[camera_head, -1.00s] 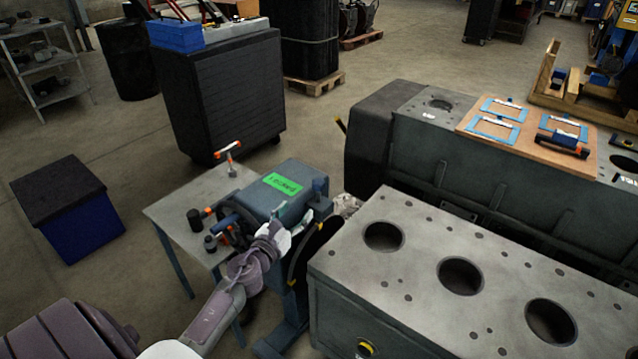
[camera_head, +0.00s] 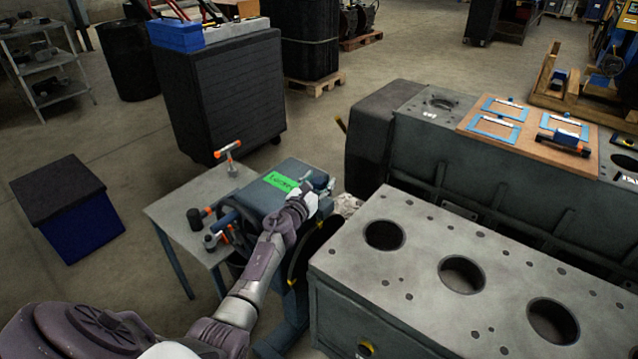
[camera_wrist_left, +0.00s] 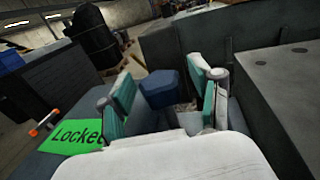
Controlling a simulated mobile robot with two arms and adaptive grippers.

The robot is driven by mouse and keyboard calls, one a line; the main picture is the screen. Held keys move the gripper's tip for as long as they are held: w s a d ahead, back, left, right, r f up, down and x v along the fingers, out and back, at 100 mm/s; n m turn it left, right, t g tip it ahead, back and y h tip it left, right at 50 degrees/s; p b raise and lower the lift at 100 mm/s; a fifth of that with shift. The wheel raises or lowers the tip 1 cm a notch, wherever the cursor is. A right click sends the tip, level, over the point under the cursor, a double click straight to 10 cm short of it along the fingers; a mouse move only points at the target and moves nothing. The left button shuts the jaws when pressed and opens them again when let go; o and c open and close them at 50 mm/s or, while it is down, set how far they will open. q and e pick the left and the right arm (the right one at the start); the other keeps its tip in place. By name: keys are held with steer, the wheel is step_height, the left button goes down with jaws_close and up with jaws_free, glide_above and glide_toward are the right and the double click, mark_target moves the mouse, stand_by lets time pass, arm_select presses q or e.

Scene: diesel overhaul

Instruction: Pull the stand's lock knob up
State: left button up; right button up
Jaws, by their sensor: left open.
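The lock knob (camera_wrist_left: 160,88) is a dark blue, faceted cap on the stand. In the left wrist view it sits upright between the fingers of my left gripper (camera_wrist_left: 163,98), which is open with teal pads on both sides of it. I cannot tell whether a pad touches it. The head view shows the same gripper (camera_head: 317,184) over the right end of the blue-grey stand housing (camera_head: 285,172), where it mostly hides the knob. A green label (camera_head: 282,182) on the housing reads "Locked" in the wrist view (camera_wrist_left: 75,136). My right gripper is not in view.
A grey table (camera_head: 170,207) with hand tools stands left of the housing. A grey engine block (camera_head: 420,230) with large bores is close on the right. Another block behind it carries a wooden board (camera_head: 480,130).

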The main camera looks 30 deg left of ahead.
mark_target(318, 180)
arm_select(q)
jaws_close()
step_height(318, 180, up, 4)
steer(key=p, duration=0.3)
steer(key=shift+r, duration=0.15)
steer(key=shift+c, duration=1.1)
jaws_free()
steer(key=shift+o, duration=1.1)
steer(key=shift+s+f, duration=0.15)
steer(key=shift+f, duration=0.05)
